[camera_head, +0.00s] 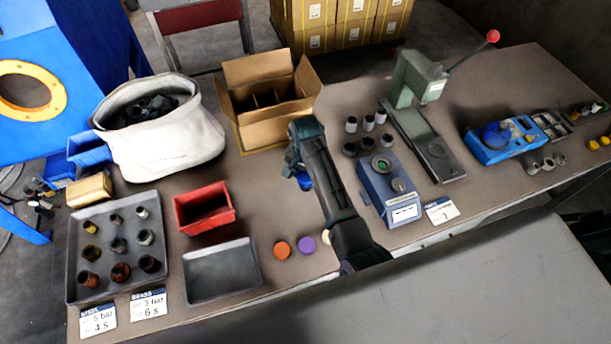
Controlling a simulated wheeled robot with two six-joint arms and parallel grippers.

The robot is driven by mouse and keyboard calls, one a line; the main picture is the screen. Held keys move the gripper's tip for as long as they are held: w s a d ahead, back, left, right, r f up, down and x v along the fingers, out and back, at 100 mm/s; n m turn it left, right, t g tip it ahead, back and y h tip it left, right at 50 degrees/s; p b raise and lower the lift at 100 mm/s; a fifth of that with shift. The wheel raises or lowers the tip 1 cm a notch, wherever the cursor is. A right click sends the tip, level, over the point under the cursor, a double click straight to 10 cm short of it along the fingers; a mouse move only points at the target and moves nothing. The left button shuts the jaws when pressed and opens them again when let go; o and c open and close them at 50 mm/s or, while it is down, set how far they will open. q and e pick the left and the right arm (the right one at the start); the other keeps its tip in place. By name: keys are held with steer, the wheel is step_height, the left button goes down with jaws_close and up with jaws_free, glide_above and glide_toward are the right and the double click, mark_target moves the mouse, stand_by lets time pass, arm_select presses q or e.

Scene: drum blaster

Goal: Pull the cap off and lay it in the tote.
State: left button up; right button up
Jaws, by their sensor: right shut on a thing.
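My right arm reaches up from the bottom middle over the table. Its gripper (302,179) hangs at the far end of the arm, above the table, between the red bin and the blue-grey device. Orange (282,250), purple (307,245) and cream (326,237) round caps lie near the front edge, the cream one partly behind my arm. I cannot tell which container is the tote: a large white soft bag (165,150) holds dark pieces, and a red bin (205,225) looks empty. My left gripper is not in view.
A grey tray (161,277) holds several cylindrical parts; an empty grey tray (222,290) lies beside it. An open carton (270,133) stands behind. Right of my arm are the blue-grey device (372,202), a green press (405,95) with a red-knobbed lever, and a blue unit (480,155).

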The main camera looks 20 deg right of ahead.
steer(key=shift+r, duration=0.1)
steer(key=shift+r, duration=3.5)
